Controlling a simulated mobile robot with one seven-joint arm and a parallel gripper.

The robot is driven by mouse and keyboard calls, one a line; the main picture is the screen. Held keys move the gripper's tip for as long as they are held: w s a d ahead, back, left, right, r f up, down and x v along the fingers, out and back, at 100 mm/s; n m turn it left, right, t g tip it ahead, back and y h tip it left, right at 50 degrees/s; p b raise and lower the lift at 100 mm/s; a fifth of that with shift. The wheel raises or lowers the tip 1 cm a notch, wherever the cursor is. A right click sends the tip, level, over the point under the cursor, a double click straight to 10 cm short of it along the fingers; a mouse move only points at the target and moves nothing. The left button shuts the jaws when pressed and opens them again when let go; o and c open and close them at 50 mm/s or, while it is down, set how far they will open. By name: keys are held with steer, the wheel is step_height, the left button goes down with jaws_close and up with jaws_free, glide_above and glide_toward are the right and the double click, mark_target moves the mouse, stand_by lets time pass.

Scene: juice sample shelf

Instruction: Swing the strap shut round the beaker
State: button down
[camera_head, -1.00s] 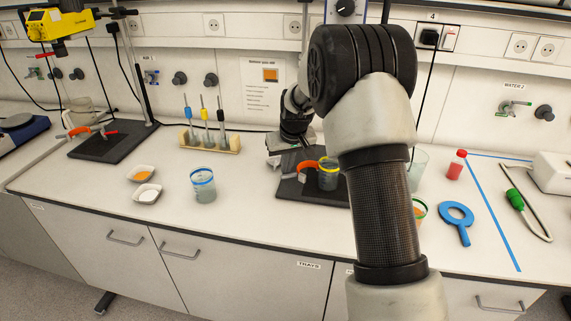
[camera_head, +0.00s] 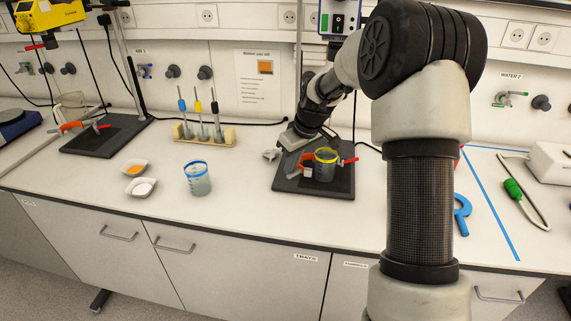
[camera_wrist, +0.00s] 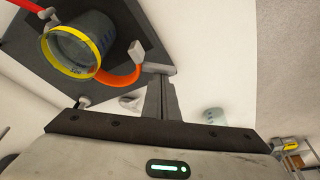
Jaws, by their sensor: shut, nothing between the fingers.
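The beaker (camera_head: 325,170) with a yellow rim stands upright on a dark base plate (camera_head: 285,184); it also shows in the wrist view (camera_wrist: 84,38). An orange curved strap (camera_wrist: 122,80) reaches out beside the beaker and ends in a grey block (camera_wrist: 137,50) that stands apart from the glass. In the head view the strap (camera_head: 304,160) shows at the beaker's left. A red handle (camera_head: 348,160) is at its right. My gripper (camera_wrist: 159,78) is shut and empty, its fingertips close to the strap's block. Whether they touch is unclear.
A blue-rimmed beaker (camera_head: 198,182) and two small dishes (camera_head: 134,168) stand to the left. A wooden rack (camera_head: 203,140) with pipettes is behind them. Another dark plate (camera_head: 100,142) is at far left. My arm hides much of the bench's right side.

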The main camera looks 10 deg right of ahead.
steer(key=s+d+n, duration=0.1)
steer(key=d+n, duration=0.2)
steer(key=s+d+n+g+y+p, duration=0.1)
steer(key=s+d+n, duration=0.1)
steer(key=d+n, duration=0.1)
steer(key=s+d+n+g+p, duration=0.1)
steer(key=d+n, duration=0.1)
steer(key=d, duration=0.1)
steer(key=shift+s+d+n+y, duration=0.25)
steer(key=shift+d+n+y, duration=0.1)
steer(key=shift+n+y, duration=0.05)
steer(key=shift+w+d+n+g+p, duration=0.2)
steer(key=shift+d+n+g+p, duration=0.25)
steer(key=shift+d+n, duration=0.4)
steer(key=shift+w+d, duration=0.15)
steer(key=shift+d, duration=0.55)
